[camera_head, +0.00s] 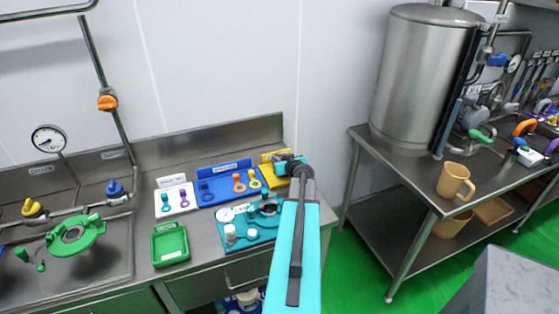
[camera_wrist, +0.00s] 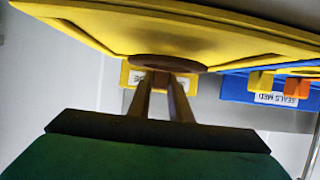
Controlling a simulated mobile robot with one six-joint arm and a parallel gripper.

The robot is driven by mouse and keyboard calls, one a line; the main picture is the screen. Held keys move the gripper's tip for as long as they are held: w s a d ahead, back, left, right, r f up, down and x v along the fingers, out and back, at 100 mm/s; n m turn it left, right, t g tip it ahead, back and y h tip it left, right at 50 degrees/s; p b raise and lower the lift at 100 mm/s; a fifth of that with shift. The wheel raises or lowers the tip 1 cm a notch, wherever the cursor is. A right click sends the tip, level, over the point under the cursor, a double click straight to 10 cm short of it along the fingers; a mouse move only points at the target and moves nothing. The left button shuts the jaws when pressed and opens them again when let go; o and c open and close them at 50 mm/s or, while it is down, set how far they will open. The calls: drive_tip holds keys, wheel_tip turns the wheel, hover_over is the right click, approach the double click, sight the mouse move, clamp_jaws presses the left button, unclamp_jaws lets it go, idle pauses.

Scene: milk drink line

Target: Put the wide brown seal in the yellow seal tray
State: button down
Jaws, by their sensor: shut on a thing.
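The wide brown seal (camera_wrist: 168,63) shows in the wrist view as a thin brown disc seen nearly edge-on. My gripper (camera_wrist: 162,80) is shut on it, with both fingers meeting its near side. The yellow seal tray (camera_wrist: 90,22) fills the top of the wrist view, right against the seal in the picture; whether they touch I cannot tell. In the head view the yellow tray (camera_head: 275,181) is at the right end of the steel counter, and my arm's end is over it. The seal is not distinguishable in the head view.
The blue tray (camera_head: 212,198) with blue, orange and yellow seals adjoins the yellow tray on the left. It also shows in the wrist view (camera_wrist: 235,88). A white tray (camera_head: 176,211), an empty green tray (camera_head: 170,260) and a teal board (camera_head: 240,241) stand nearby.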

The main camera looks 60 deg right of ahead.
drive_tip(key=shift+f+b, duration=0.4)
drive_tip(key=shift+b, duration=0.35)
drive_tip(key=c, duration=1.6)
unclamp_jaws()
drive_tip(key=shift+r+p, duration=0.35)
drive_tip(key=shift+p, duration=0.2)
drive_tip(key=shift+r+p, duration=0.4)
drive_tip(key=shift+p, duration=0.4)
drive_tip(key=shift+b+v, duration=0.45)
drive_tip(key=shift+v, duration=0.35)
drive_tip(key=shift+b+v, duration=1.75)
drive_tip(key=shift+v, duration=3.45)
drive_tip(key=shift+f, duration=0.1)
